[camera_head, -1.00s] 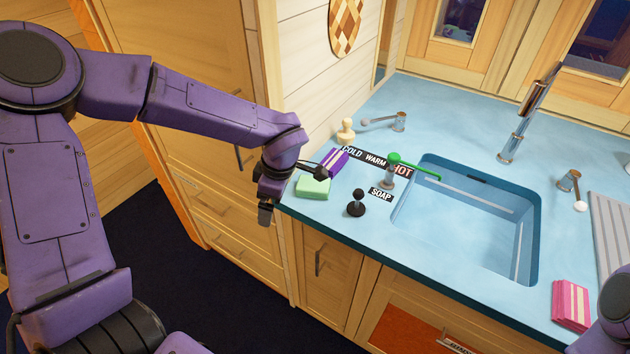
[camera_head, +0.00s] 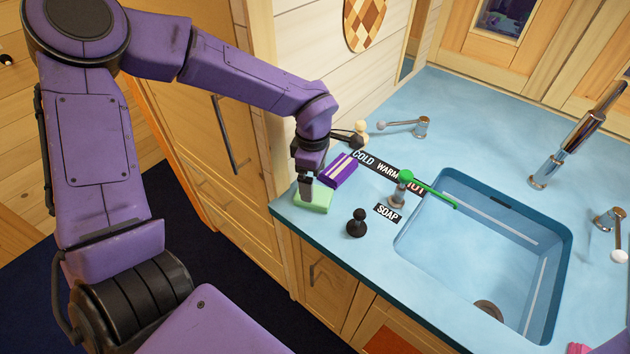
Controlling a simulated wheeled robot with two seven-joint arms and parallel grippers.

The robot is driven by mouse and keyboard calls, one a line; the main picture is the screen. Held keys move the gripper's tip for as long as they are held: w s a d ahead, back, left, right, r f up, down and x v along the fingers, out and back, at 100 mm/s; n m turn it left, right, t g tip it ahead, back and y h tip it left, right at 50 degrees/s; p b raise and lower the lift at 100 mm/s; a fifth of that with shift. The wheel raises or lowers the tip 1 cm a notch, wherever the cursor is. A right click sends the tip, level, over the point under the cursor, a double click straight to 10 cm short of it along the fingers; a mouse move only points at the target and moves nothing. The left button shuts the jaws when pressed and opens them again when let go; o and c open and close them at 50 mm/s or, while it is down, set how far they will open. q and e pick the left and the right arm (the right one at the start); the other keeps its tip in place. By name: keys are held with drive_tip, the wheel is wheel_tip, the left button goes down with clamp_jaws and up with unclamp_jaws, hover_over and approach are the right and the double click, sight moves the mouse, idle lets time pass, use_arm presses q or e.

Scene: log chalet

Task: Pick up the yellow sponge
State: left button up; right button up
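No plainly yellow sponge shows; a pale yellow-green sponge-like block (camera_head: 318,203) lies at the counter's front left corner. My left gripper (camera_head: 306,190) points down at this block's back left edge and overlaps part of it in the picture. I cannot tell whether it touches the block, and its finger gap is not visible. A purple block with a pale stripe (camera_head: 339,170) lies just behind the green one, right of my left gripper. My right gripper is out of view.
A black knob-like stand (camera_head: 357,223) stands right of the green block. A soap dispenser with a green spout (camera_head: 398,189) stands by the sink (camera_head: 455,250). A faucet (camera_head: 575,140) and a metal lever (camera_head: 410,127) stand behind. The counter's front edge is near the block.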

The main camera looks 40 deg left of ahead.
use_arm(q)
wheel_tip(320, 180, down, 5)
drive_tip(key=shift+d+f+p, duration=0.1)
drive_tip(key=shift+f+p, duration=0.1)
drive_tip(key=shift+p, duration=0.35)
drive_tip(key=c, duration=1.2)
drive_tip(key=shift+r, duration=0.15)
wheel_tip(320, 180, up, 10)
drive_tip(key=b, duration=0.1)
drive_tip(key=o, duration=0.4)
drive_tip(key=shift+c, duration=1.2)
